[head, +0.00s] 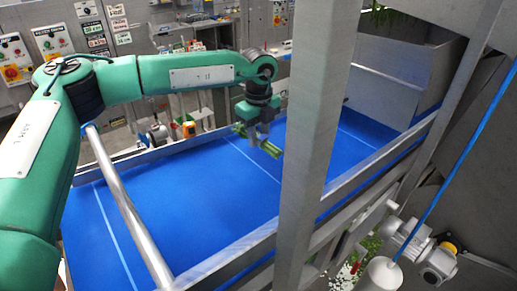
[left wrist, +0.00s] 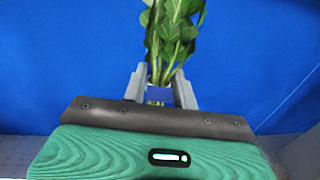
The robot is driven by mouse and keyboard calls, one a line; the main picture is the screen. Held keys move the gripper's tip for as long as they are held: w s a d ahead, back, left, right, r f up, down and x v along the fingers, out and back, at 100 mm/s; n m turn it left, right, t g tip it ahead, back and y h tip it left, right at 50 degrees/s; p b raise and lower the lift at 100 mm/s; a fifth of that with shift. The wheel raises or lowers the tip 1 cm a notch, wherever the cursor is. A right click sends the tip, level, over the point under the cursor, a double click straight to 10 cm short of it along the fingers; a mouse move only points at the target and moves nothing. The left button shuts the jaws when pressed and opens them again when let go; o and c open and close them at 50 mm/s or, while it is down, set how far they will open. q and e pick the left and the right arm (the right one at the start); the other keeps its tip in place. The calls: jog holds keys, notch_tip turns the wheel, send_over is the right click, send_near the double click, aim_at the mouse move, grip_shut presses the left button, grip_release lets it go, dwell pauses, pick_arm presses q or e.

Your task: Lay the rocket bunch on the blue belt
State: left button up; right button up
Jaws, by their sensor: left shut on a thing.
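My left gripper (head: 257,140) reaches in from the left and hangs over the blue belt (head: 190,195). It is shut on the rocket bunch (head: 266,148), a small green leafy bundle. In the left wrist view the rocket bunch (left wrist: 174,35) sits between the two grey fingers (left wrist: 160,85), stems toward the palm and leaves pointing away. The blue belt (left wrist: 70,60) fills the background there. I cannot tell for sure whether the bunch touches the belt. My right gripper is not in view.
A grey steel post (head: 312,150) stands in front of the belt. A metal rail (head: 128,205) crosses the belt at the left, and a side wall (head: 235,258) runs along its near edge. Control panels (head: 50,42) line the back left. The belt is otherwise bare where it shows.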

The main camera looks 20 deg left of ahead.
aim_at(258, 159)
pick_arm(q)
notch_tip(258, 159, down, 5)
dwell(0.3)
jog(key=shift+f, duration=0.1)
jog(key=o, duration=1.1)
notch_tip(258, 159, up, 12)
jog(key=shift+r, duration=0.15)
